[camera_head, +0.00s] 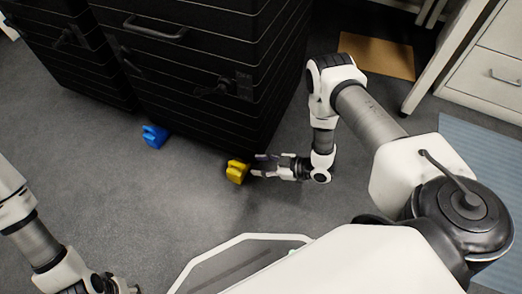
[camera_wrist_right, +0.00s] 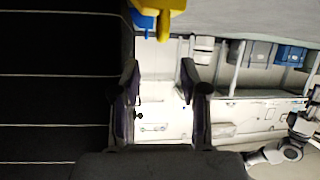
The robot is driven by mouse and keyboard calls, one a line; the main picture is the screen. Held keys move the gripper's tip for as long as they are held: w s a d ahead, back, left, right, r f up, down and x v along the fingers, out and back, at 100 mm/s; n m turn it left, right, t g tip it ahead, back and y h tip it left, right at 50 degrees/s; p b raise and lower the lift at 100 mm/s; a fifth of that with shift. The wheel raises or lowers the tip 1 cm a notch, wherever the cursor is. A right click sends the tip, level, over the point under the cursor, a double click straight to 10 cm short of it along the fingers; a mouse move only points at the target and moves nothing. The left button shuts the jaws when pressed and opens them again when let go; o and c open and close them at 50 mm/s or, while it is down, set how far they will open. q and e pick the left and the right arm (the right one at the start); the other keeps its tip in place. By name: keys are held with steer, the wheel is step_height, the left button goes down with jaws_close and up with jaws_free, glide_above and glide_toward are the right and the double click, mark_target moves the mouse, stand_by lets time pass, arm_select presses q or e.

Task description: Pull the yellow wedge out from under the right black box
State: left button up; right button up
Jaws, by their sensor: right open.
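The yellow wedge (camera_head: 237,171) sits on the floor at the lower front corner of the right black box (camera_head: 200,85). It also shows at the top of the right wrist view (camera_wrist_right: 172,5). My right gripper (camera_head: 257,165) is open and empty, low over the floor just right of the wedge, with its fingers pointing at it. In the right wrist view its two fingers (camera_wrist_right: 160,68) are apart, with the wedge beyond their tips. Whether a finger touches the wedge cannot be told. My left arm is at the bottom left; its gripper end is cut off by the frame edge.
A blue wedge (camera_head: 155,136) lies at the right box's other front corner. Another black box (camera_head: 75,55) stands to the left. A brown mat (camera_head: 377,56) and white drawers (camera_head: 490,70) are at the right. The grey floor (camera_head: 120,205) in front is clear.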

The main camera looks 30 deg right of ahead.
mark_target(231, 163)
steer(key=b+x, duration=0.5)
steer(key=x, duration=0.6)
steer(key=shift+a+f+b, duration=0.1)
steer(key=shift+f+b, duration=0.2)
steer(key=shift+b, duration=0.1)
steer(key=shift+w+a, duration=0.25)
steer(key=shift+w, duration=0.05)
jaws_close()
